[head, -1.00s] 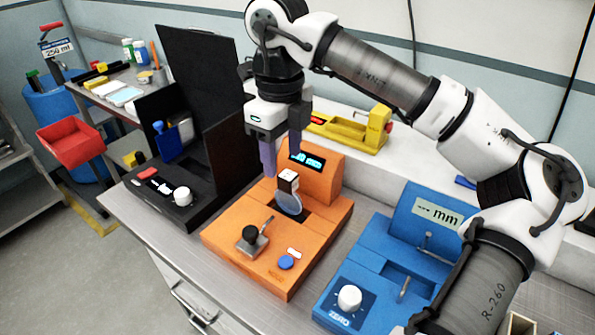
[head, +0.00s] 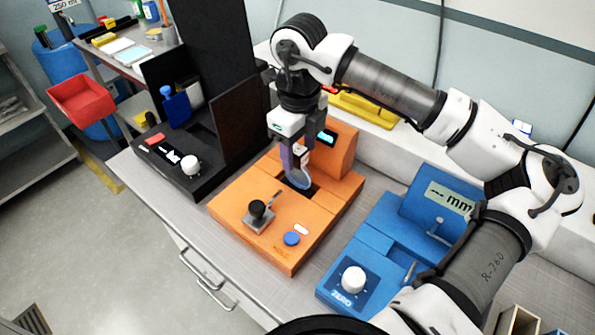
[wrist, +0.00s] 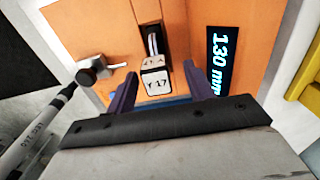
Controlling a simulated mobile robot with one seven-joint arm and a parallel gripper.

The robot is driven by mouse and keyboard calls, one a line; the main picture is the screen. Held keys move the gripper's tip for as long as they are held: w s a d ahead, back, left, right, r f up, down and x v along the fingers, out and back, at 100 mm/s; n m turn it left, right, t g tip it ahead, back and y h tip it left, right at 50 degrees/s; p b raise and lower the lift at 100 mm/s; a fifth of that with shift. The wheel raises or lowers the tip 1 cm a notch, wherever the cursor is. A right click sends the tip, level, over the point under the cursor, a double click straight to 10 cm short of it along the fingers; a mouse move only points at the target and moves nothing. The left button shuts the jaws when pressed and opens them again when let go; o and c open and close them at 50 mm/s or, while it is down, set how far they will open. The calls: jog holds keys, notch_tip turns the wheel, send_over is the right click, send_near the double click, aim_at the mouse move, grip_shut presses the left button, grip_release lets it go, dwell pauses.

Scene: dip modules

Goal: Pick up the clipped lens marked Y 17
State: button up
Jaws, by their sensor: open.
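The clipped lens is a pale blue-grey disc (head: 299,180) hanging from a small white clip in the dark slot of the orange instrument. In the wrist view my gripper (wrist: 159,88) is open, and gaps show between the clip and both fingers. The fingers partly hide the clip in the head view.
The orange instrument (head: 255,240) has a lever, a blue button and a display (wrist: 219,62) reading about 130 mm. A black instrument (head: 178,140) with a raised panel stands left. A blue instrument (head: 375,240) marked mm stands right. A yellow device (head: 360,108) lies behind.

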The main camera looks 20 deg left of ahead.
aim_at(298, 166)
notch_tip(298, 166, down, 5)
jog(key=shift+s+a+r+p, duration=0.1)
jog(key=shift+s+p, duration=0.05)
jog(key=shift+p, duration=0.85)
jog(key=shift+c, duration=0.4)
jog(key=c, duration=1)
